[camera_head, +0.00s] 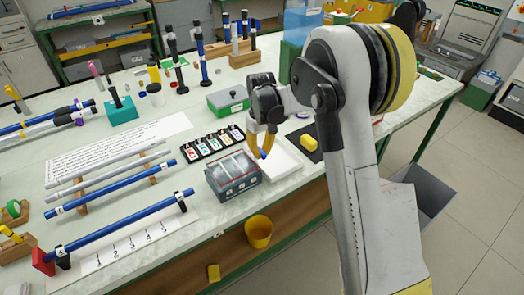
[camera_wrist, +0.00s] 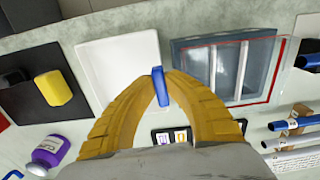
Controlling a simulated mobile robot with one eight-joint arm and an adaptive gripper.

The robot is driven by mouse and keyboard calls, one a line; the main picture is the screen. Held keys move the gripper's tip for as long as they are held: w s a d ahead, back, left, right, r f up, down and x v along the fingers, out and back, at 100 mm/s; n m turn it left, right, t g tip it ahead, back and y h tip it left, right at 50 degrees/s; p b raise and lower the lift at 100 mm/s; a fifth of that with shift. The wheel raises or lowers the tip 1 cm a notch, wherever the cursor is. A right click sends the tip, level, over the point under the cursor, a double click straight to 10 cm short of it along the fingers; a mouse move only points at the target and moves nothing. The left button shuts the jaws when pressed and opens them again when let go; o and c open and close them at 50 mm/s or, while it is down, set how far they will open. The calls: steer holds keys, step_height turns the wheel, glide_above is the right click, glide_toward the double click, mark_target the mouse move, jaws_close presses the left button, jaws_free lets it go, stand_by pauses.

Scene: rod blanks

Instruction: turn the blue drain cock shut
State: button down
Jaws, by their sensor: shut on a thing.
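My gripper (camera_head: 263,150) is above the bench, over the area between a white tray and a grey compartment box. In the wrist view its yellow fingers (camera_wrist: 161,88) are closed on a small upright blue piece (camera_wrist: 161,86). A bit of blue also shows at the fingertips in the head view. I cannot tell whether this piece is the drain cock. A translucent blue tank (camera_head: 301,24) stands at the back of the bench, partly behind my arm. No drain cock can be made out on it.
The white tray (camera_wrist: 115,66) and the grey box (camera_wrist: 190,53) lie under my gripper. A yellow block (camera_head: 307,143) sits on a black pad beside the tray. Blue rods (camera_head: 115,229) lie at the left. A yellow bucket (camera_head: 258,234) is below the bench's front edge.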

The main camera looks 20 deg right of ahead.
mark_target(262, 151)
steer(key=shift+m, duration=0.3)
steer(key=c, duration=1.4)
jaws_free()
steer(key=shift+a, duration=0.1)
steer(key=shift+r, duration=0.2)
step_height(262, 151, up, 8)
steer(key=shift+f, duration=0.2)
